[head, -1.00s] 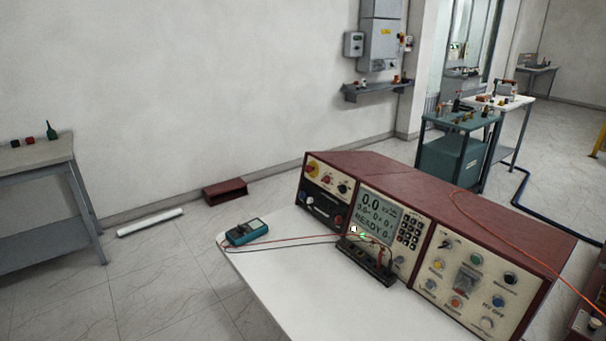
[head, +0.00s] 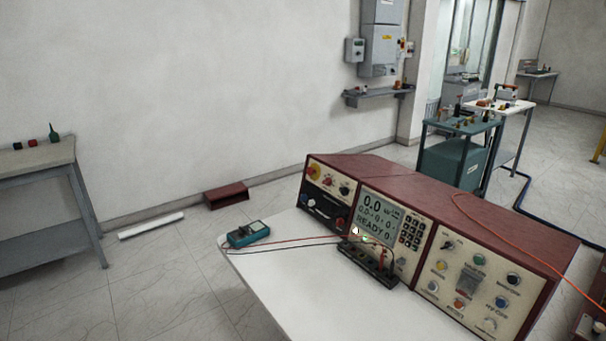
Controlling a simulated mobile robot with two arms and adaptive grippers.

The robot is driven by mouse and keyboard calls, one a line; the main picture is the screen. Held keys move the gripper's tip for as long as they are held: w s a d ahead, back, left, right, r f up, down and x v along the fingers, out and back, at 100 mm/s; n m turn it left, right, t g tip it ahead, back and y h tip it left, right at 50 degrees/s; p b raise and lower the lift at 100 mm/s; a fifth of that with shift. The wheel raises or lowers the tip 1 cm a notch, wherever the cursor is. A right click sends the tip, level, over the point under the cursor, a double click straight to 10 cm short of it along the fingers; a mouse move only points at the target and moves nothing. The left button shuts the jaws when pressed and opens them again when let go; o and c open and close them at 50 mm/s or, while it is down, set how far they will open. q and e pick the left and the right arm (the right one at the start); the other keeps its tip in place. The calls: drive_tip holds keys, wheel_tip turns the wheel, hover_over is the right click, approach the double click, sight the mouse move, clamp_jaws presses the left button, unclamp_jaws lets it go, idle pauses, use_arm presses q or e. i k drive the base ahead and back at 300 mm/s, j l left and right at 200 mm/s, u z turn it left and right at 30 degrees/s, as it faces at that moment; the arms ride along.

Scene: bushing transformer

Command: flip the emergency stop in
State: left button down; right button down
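A dark red test console (head: 410,180) with cream front panels stands on a white table (head: 290,285). At the upper left of its front is a round yellow and red control (head: 313,171), which looks like the emergency stop. It is too small to tell whether it is pressed in or out. The middle panel has a lit screen (head: 378,216) reading 0.0 and READY, beside a keypad (head: 411,233). The right panel holds several coloured buttons and a guarded switch (head: 467,279). Neither of my grippers is in view.
A teal multimeter (head: 248,233) lies at the table's left edge. Its leads run to a dark terminal block (head: 367,262) before the console. An orange cable (head: 520,232) crosses the console top.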

sight(309, 172)
drive_tip(key=z, duration=0.5)
drive_tip(key=i+j+z, duration=0.3)
drive_tip(key=j, duration=0.2)
drive_tip(key=j+z, duration=0.35)
drive_tip(key=j, duration=0.2)
drive_tip(key=j+z, duration=0.3)
drive_tip(key=j, duration=0.95)
drive_tip(key=i+j, duration=0.15)
drive_tip(key=j, duration=0.5)
drive_tip(key=z, duration=0.05)
